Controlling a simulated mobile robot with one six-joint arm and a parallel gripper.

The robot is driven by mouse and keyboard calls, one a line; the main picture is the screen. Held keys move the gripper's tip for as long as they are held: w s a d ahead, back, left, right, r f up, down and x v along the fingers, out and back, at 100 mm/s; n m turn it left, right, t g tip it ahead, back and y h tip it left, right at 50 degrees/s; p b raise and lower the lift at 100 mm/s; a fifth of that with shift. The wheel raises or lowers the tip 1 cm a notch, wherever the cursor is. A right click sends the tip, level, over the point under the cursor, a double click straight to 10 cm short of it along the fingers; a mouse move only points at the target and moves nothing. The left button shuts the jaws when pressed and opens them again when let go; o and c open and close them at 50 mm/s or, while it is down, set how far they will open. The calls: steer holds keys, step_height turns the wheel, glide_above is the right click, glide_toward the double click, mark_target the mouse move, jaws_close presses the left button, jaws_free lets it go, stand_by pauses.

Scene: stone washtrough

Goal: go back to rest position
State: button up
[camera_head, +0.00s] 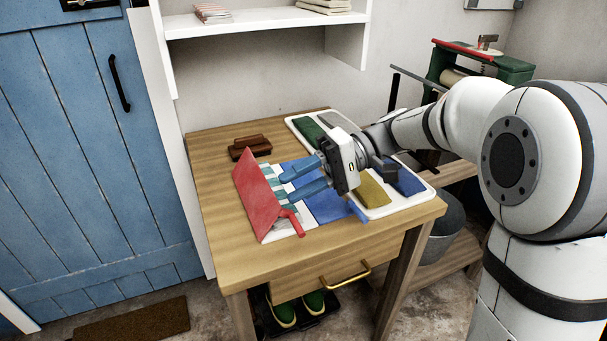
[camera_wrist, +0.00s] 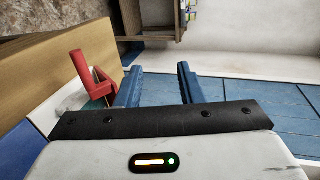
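My gripper (camera_head: 287,184) is above the wooden table (camera_head: 225,240), with its blue fingers pointing left toward a red flat piece with a handle (camera_head: 260,192). The fingers are apart with nothing between them; the gap also shows in the wrist view (camera_wrist: 160,85). The red piece stands tilted at the table's left front, and part of it shows left of the fingers in the wrist view (camera_wrist: 92,75). I cannot tell whether the fingers touch anything. My arm reaches in from the right.
A white tray (camera_head: 430,178) with coloured cloths lies at the table's right, partly hidden by my gripper. A blue and white striped cloth (camera_head: 325,207) lies under the gripper. A brown brush (camera_head: 250,147) lies behind. A white shelf (camera_head: 262,24) hangs above; a grey bucket (camera_head: 440,235) stands right.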

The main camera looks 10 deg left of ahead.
steer(key=s+d+r+m+t+h+p, duration=0.2)
steer(key=s+d+t+h+p, duration=0.1)
steer(key=d+p, duration=0.3)
steer(key=s+d+r+m+t+h+p, duration=0.2)
steer(key=s+d+t+h+p, duration=0.1)
steer(key=d, duration=0.7)
steer(key=s+d+r+m+t+h+p, duration=0.2)
steer(key=s+d+r+t+h+p, duration=0.1)
steer(key=d+p, duration=0.6)
steer(key=s+t+h, duration=0.1)
steer(key=t+h, duration=0.1)
steer(key=h, duration=0.1)
steer(key=shift+m+p, duration=0.35)
steer(key=shift+m, duration=0.05)
